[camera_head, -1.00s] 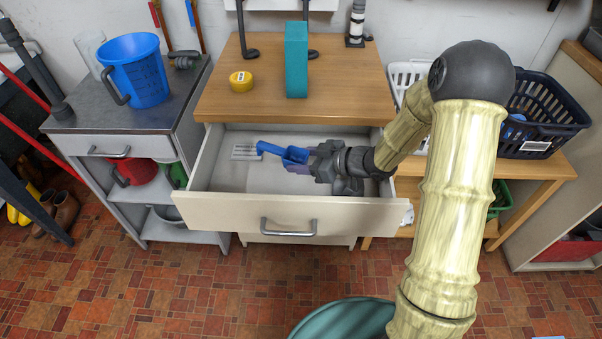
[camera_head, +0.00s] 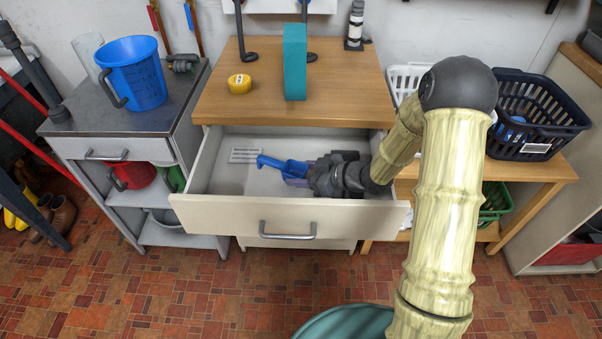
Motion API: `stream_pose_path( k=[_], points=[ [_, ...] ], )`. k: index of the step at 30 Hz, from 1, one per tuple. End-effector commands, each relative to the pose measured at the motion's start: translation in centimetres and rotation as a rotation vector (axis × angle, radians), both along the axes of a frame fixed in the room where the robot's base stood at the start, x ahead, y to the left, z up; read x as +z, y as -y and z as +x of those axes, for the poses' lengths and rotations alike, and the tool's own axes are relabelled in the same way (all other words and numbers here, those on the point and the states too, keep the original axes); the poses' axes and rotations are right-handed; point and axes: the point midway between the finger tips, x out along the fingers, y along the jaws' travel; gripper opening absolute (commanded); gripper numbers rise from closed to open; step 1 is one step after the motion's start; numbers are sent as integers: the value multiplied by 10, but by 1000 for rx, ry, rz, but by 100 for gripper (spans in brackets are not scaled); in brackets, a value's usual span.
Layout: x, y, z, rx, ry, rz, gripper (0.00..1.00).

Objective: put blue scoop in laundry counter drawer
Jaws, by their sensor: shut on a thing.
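The blue scoop (camera_head: 287,167) is inside the open laundry counter drawer (camera_head: 246,219), with its handle pointing left. My gripper (camera_head: 312,176) is shut on the scoop at its right end and hides part of it. The gripper is down within the drawer walls. I cannot tell whether the scoop touches the drawer floor. The drawer is pulled out below the wooden counter top (camera_head: 330,105) and has a grey bar handle on its front.
A flat, pale slotted item (camera_head: 245,155) lies at the drawer's back left. A yellow tape roll (camera_head: 239,84) and a teal block (camera_head: 295,62) stand on the counter. A blue bucket (camera_head: 138,75) is on the left cabinet. A navy basket (camera_head: 540,115) stands at right.

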Motion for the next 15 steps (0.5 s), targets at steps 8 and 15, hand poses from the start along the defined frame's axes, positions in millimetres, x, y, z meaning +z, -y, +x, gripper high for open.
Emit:
stream_pose_path(
  k=[8, 15],
  points=[
    [-8, 0, 0, -1, -2, 1, 28],
    [-11, 0, 0, 0, -1, 0, 28]
  ],
)
